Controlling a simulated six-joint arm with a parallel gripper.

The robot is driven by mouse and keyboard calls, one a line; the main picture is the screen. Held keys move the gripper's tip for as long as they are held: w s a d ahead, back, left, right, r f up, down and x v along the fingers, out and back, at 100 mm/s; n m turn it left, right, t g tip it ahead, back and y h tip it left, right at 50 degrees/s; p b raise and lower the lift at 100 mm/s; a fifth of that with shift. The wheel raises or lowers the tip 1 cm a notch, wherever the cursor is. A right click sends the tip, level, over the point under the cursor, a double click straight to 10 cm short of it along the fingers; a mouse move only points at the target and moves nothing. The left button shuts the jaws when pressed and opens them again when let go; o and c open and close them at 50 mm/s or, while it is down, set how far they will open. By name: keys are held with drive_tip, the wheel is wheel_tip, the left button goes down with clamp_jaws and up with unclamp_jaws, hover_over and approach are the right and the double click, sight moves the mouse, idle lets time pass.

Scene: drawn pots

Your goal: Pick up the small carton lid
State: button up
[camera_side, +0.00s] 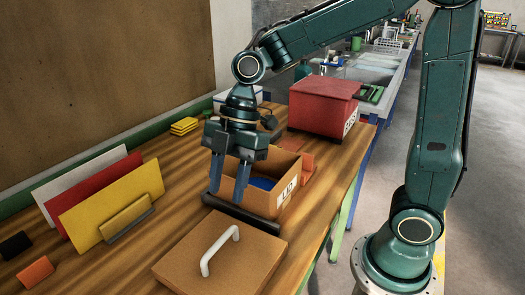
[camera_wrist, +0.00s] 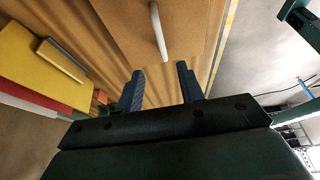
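The carton lid (camera_side: 190,262) is a flat tan square lying on the wooden table at the front, with a white arched handle (camera_side: 220,249) on top. In the wrist view the lid (camera_wrist: 120,22) is at the top, cut off by the frame edge, with its handle (camera_wrist: 158,32) near the middle. My gripper (camera_side: 226,192) points down behind the lid in the side view, beside an open carton (camera_side: 289,175). Its two blue fingers are apart with nothing between them; they also show in the wrist view (camera_wrist: 160,72), short of the lid.
A dark bar (camera_side: 243,210) lies between carton and lid. A red lidded box (camera_side: 322,108) stands behind the carton. White, red and yellow panels (camera_side: 115,205) stand at the left, with small blocks (camera_side: 37,271) near them. The table's right edge is close to the lid.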

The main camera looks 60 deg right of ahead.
sight(220, 240)
drive_tip(key=shift+x, duration=3.5)
drive_tip(key=shift+f, duration=0.15)
drive_tip(key=shift+x, duration=2.45)
drive_tip(key=shift+s+d, duration=0.15)
clamp_jaws()
